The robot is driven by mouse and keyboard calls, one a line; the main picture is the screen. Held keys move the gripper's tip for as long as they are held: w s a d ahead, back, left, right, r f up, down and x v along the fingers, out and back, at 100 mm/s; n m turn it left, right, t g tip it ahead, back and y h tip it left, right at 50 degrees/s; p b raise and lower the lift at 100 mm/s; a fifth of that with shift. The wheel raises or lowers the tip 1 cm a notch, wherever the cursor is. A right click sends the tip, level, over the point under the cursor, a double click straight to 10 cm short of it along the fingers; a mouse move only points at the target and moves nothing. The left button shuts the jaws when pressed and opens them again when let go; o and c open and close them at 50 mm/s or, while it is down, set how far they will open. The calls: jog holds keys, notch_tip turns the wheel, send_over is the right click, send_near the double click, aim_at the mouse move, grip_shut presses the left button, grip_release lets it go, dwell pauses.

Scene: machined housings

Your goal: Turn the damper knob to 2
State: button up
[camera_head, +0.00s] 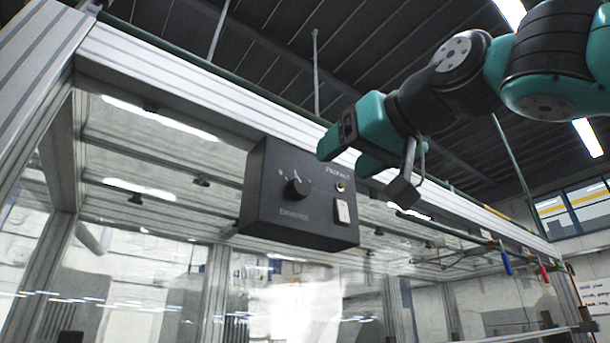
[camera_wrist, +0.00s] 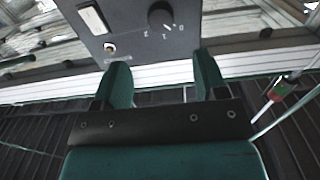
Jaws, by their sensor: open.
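The damper knob (camera_head: 297,187) is a round black knob on the left part of a dark control box (camera_head: 262,205) in the head view. In the wrist view the box appears upside down, with the knob (camera_wrist: 161,15) at the top and marks 0, 1 and 2 around it. The knob's white pointer line seems to lie between 0 and 1. My gripper (camera_head: 345,155) is open and empty, up and to the right of the knob in the head view. In the wrist view its two fingers (camera_wrist: 161,64) are apart, pointing toward the box, not touching the knob.
The box also carries a white rocker switch (camera_head: 343,212) and a small round fitting (camera_head: 340,187). It is mounted on an aluminium frame beam (camera_head: 200,95) above clear panels. Red and blue handled items (camera_head: 506,264) hang at the right. The space in front of the knob is clear.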

aim_at(303, 186)
jog(key=p+x, duration=0.4)
jog(key=x, duration=0.6)
jog(key=shift+w+a+p, duration=0.1)
jog(key=shift+a+p, duration=0.05)
jog(key=shift+p, duration=0.15)
jog(key=shift+c, duration=0.2)
jog(key=c, duration=0.9)
